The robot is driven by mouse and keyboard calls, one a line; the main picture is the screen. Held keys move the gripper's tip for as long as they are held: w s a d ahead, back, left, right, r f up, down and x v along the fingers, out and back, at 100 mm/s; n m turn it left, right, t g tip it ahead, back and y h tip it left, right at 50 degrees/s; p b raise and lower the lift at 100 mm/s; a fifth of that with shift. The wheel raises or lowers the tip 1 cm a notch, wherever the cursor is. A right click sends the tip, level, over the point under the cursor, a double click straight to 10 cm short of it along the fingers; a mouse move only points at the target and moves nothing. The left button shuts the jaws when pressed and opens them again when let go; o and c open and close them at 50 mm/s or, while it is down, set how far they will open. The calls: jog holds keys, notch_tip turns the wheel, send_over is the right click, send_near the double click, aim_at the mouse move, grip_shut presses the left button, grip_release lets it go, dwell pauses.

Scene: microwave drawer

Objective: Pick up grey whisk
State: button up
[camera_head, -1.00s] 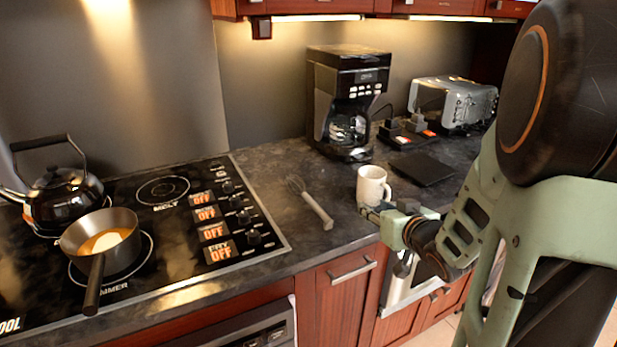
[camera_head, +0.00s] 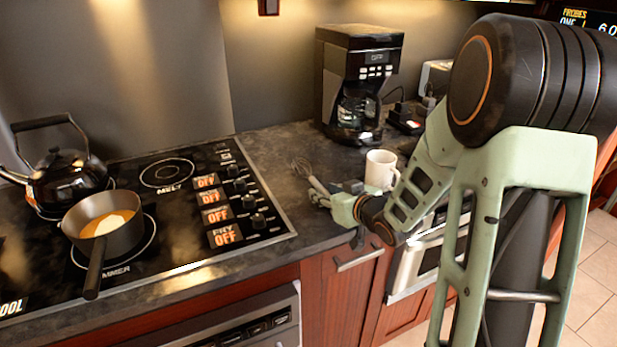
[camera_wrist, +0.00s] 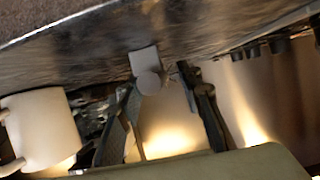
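The grey whisk (camera_head: 302,169) lies on the dark counter between the stove and the white mug. In the head view its wire head shows, pointing away to the upper left; my gripper hides part of the handle. My gripper (camera_head: 320,195) is low over the counter at the handle's near end. In the wrist view my gripper's fingers (camera_wrist: 157,82) are spread apart. A grey block with a rounded end, seemingly the whisk handle (camera_wrist: 147,72), shows between the fingertips, closer to the left finger. I cannot tell whether they touch.
The white mug (camera_head: 381,170) stands just right of my gripper; it also shows in the wrist view (camera_wrist: 40,128). The black coffee maker (camera_head: 357,85) is behind. The stove (camera_head: 180,235), with a pan (camera_head: 104,225) and kettle (camera_head: 66,183), is left. The counter's front edge is close below.

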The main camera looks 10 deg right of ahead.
jog(key=shift+w+a+f, duration=0.15)
jog(key=shift+w+f, duration=0.05)
jog(key=shift+w, duration=0.3)
grip_shut()
jog(key=shift+r, duration=0.15)
